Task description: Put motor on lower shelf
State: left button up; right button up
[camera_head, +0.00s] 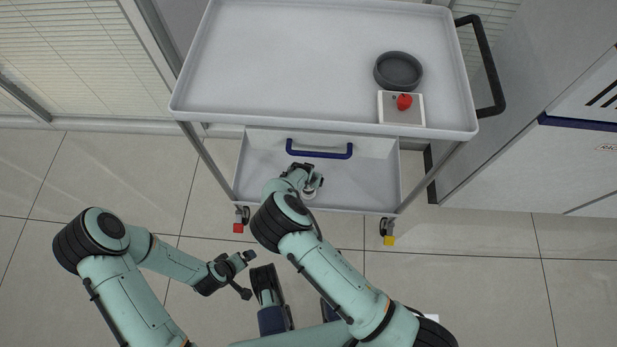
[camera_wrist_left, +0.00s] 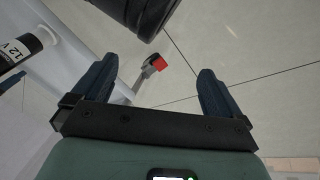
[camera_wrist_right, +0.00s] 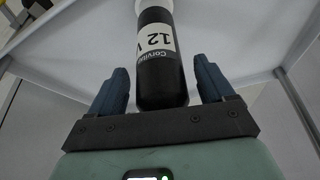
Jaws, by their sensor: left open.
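The motor (camera_wrist_right: 163,68) is a black cylinder with a white "12 V" label, seen close up in the right wrist view. It lies between the fingers of my right gripper (camera_wrist_right: 163,88), with gaps on both sides, so the gripper is open around it. In the head view my right gripper (camera_head: 304,176) is over the lower shelf (camera_head: 360,190) of the white cart, hiding most of the motor. The motor also shows at the left edge of the left wrist view (camera_wrist_left: 20,52). My left gripper (camera_head: 243,275) is open and empty, over the floor in front of the cart.
A white cabinet (camera_head: 560,150) stands at right.

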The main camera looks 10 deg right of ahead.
pick_arm(q)
jog(key=shift+g+h, duration=0.3)
jog(key=shift+g, duration=0.3)
jog(key=s+d+r+p, duration=0.1)
jog(key=s, duration=0.1)
jog(key=s+d+r+p, duration=0.1)
jog(key=r, duration=0.1)
jog(key=shift+s+d+p, duration=0.1)
jog(key=shift+s+p, duration=0.25)
jog(key=shift+s, duration=0.05)
pick_arm(e)
jog(key=v, duration=0.7)
jog(key=shift+r, duration=0.35)
